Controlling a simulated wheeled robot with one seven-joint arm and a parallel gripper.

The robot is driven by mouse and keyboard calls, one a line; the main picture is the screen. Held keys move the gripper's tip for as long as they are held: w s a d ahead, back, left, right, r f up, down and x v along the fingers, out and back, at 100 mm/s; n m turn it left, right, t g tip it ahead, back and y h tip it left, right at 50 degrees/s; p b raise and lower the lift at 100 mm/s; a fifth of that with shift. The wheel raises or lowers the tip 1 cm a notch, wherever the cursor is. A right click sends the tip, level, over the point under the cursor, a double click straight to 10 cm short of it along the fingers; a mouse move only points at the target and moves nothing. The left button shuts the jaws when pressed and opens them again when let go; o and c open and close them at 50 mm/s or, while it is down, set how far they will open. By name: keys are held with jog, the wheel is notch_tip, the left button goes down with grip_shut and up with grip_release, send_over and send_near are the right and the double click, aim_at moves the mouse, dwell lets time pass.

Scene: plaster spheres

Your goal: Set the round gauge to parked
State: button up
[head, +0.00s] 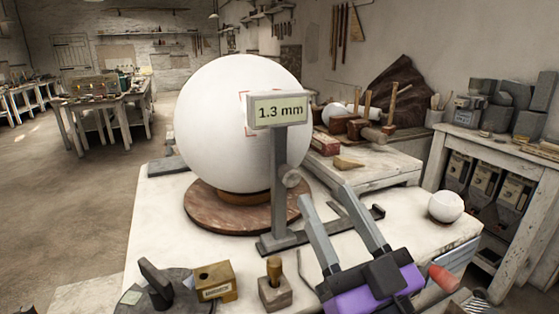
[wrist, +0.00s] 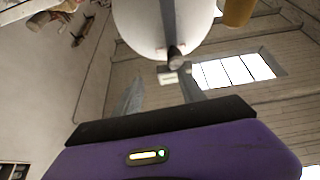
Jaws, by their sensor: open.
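The gauge is a grey post (head: 279,190) on a flat foot, with a display (head: 281,110) reading "1.3 mm" at its top. A round knob (head: 291,179) sits on the post's right side. The large white plaster sphere (head: 225,125) rests behind it on a round reddish-brown turntable (head: 215,222). My gripper (head: 326,194) is open, its two grey fingers pointing up and back, just right of the post and knob. In the wrist view, my gripper (wrist: 161,80) shows empty, with the post (wrist: 168,18) and sphere (wrist: 135,25) beyond the fingertips. Whether a finger touches the gauge is unclear.
A small white ball (head: 446,207) lies on the pale worktable (head: 155,220) at right. A wooden-knobbed block (head: 274,285) and a brass block (head: 215,282) stand at the front. Mallets and tools (head: 365,125) lie behind at right. A shelf bench (head: 500,165) stands further right.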

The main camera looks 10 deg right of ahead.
aim_at(278, 167)
jog(key=w+a+n+g+y, duration=0.1)
jog(key=w+a+r+n+y, duration=0.1)
jog(key=shift+a+g, duration=0.35)
jog(key=shift+g, duration=0.05)
jog(key=shift+w+a+f+n, duration=0.1)
jog(key=shift+a+f+n, duration=0.15)
jog(key=shift+n, duration=0.15)
jog(key=p+x, duration=0.2)
jog(key=x, duration=0.4)
jog(key=shift+w, duration=0.15)
jog(key=shift+w+a+r, duration=0.2)
jog(key=shift+w+a, duration=0.1)
jog(key=shift+w, duration=0.3)
grip_shut()
jog(key=shift+a+y, duration=0.15)
jog(key=shift+y, duration=0.15)
